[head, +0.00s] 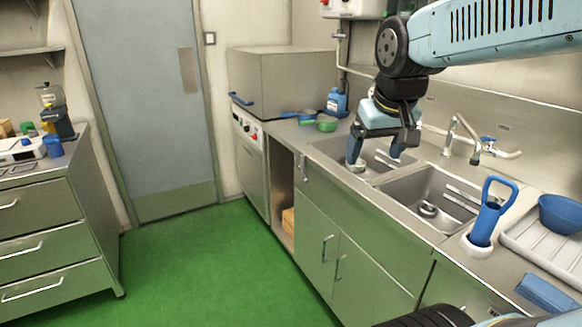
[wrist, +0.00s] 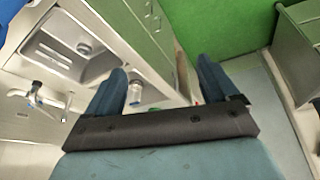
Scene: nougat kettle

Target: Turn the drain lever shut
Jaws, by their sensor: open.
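My gripper (head: 376,160) is open and empty, with its fingers pointing down over the left sink basin (head: 325,148). In the wrist view the two blue fingers of my gripper (wrist: 162,70) stand apart with nothing between them. A small metal handle (head: 303,168) sits on the front face of the counter, left of and below my gripper; it may be the drain lever, but I cannot tell for sure. A round pale metal fitting (head: 356,167) shows by the left fingertip, and a similar one (wrist: 135,92) shows beside a finger in the wrist view. Contact cannot be told.
The right basin (head: 400,187) has a drain fitting (head: 427,209). A tap (head: 460,135) stands behind the sinks. A blue-handled tool (head: 489,215) stands in a white holder at right. Green and blue pans (head: 326,123) and a blue bottle (head: 337,101) stand at the back. The green floor is clear.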

